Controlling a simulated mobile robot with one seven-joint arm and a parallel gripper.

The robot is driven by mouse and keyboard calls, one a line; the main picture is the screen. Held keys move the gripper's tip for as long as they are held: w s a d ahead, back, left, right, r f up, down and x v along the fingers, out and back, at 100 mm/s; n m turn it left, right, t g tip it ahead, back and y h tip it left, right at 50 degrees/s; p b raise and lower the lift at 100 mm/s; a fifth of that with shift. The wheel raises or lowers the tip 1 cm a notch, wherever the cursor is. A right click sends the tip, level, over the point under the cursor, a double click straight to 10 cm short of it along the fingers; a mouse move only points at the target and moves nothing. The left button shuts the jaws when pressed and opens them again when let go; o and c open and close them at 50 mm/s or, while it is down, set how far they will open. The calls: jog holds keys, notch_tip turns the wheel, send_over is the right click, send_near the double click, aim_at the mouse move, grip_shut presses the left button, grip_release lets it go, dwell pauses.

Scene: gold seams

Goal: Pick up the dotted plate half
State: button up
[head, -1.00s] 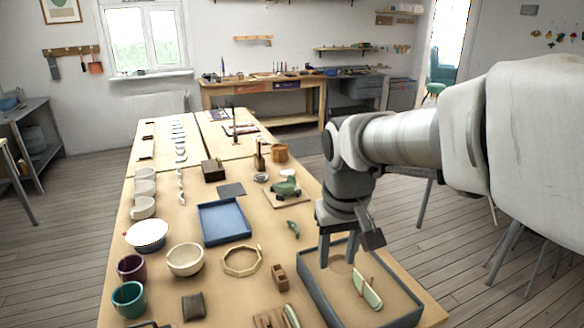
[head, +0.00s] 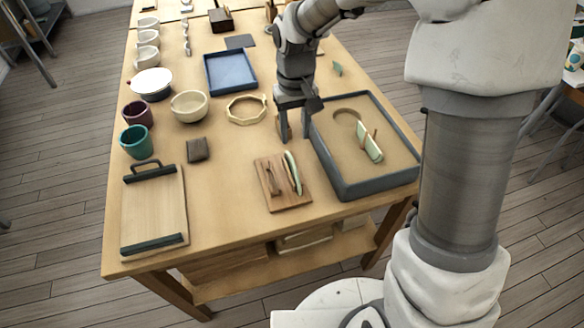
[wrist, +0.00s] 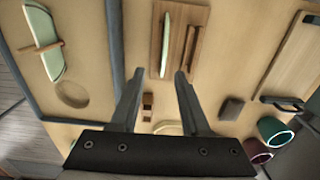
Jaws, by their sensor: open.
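Two pale green plate halves are in view; I cannot make out dots on either. One (head: 292,172) stands on edge on a small wooden board (head: 272,200), and shows edge-on in the wrist view (wrist: 166,42). The other (head: 370,143) stands in the sand of a grey-rimmed tray (head: 345,190), with a thin wooden stick across it; it also shows at the upper left of the wrist view (wrist: 45,42). My gripper (head: 294,138) points down, open and empty, by the tray's left wall, behind the board. Its fingertips (wrist: 158,75) point toward the board's edge in the wrist view.
A small wooden block (wrist: 147,106) lies near my fingers. A dark square block (head: 198,149), an octagonal wooden frame (head: 246,109), a cream bowl (head: 188,106) and a handled board (head: 152,210) stand to the left. Bare tabletop lies around the small wooden board.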

aim_at(291, 158)
notch_tip(291, 158, down, 4)
jog(key=shift+f, duration=0.2)
jog(key=f, duration=0.1)
jog(key=f+b, duration=0.1)
jog(key=f, duration=0.3)
jog(key=shift+a+f, duration=0.1)
jog(key=shift+a, duration=0.3)
grip_shut()
